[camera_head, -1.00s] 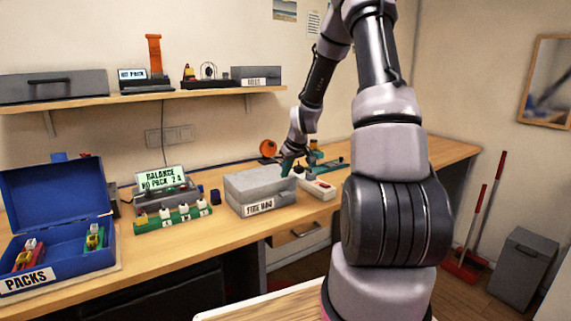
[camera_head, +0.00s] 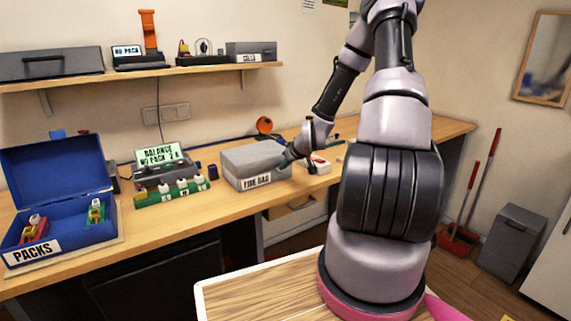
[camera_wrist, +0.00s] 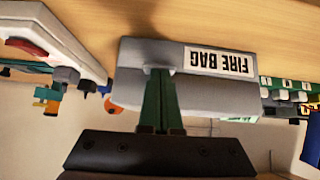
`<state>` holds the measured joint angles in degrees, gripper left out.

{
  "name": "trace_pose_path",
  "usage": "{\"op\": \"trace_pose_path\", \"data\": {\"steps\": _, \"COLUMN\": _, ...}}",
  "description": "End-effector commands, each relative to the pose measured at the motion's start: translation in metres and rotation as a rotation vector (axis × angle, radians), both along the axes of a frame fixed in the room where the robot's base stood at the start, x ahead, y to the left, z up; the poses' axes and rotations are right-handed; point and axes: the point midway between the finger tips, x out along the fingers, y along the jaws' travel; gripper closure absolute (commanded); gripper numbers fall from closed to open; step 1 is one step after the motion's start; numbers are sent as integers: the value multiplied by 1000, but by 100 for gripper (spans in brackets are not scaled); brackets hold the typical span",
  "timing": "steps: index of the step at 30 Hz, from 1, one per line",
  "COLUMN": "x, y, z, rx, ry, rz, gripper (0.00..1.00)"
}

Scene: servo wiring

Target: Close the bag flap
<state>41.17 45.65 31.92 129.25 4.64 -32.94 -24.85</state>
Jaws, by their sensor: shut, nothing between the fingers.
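The grey fire bag (camera_head: 240,174), labelled FIRE BAG, sits on the bench in the head view. Its flap (camera_head: 250,152) lies over the top, with a seam below it. In the upside-down wrist view the bag (camera_wrist: 150,55) fills the middle, and the flap (camera_wrist: 220,93) shows below the labelled face. My gripper (camera_head: 287,161) is at the bag's right end, its green fingers shut and empty. In the wrist view the fingertips (camera_wrist: 160,77) reach a small grey tab on the bag; I cannot tell whether they touch it.
A green strip (camera_head: 172,194) with white packs and a display (camera_head: 158,154) stand left of the bag. The open blue PACKS box (camera_head: 58,240) is farther left. Bare bench lies in front.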

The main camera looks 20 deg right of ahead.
Motion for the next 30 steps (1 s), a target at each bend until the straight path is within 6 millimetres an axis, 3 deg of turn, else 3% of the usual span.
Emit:
{"op": "trace_pose_path", "data": {"steps": 1, "x": -13, "y": 0, "z": -22, "rx": 17, "ry": 52, "rz": -8, "gripper": 100}}
{"op": "trace_pose_path", "data": {"steps": 17, "x": -14, "y": 1, "z": -21, "rx": 15, "ry": 52, "rz": -6, "gripper": 100}}
{"op": "trace_pose_path", "data": {"steps": 23, "x": -29, "y": -3, "z": -2, "rx": 10, "ry": 43, "rz": -5, "gripper": 100}}
{"op": "trace_pose_path", "data": {"steps": 30, "x": -60, "y": -9, "z": 43, "rx": 1, "ry": 15, "rz": -5, "gripper": 100}}
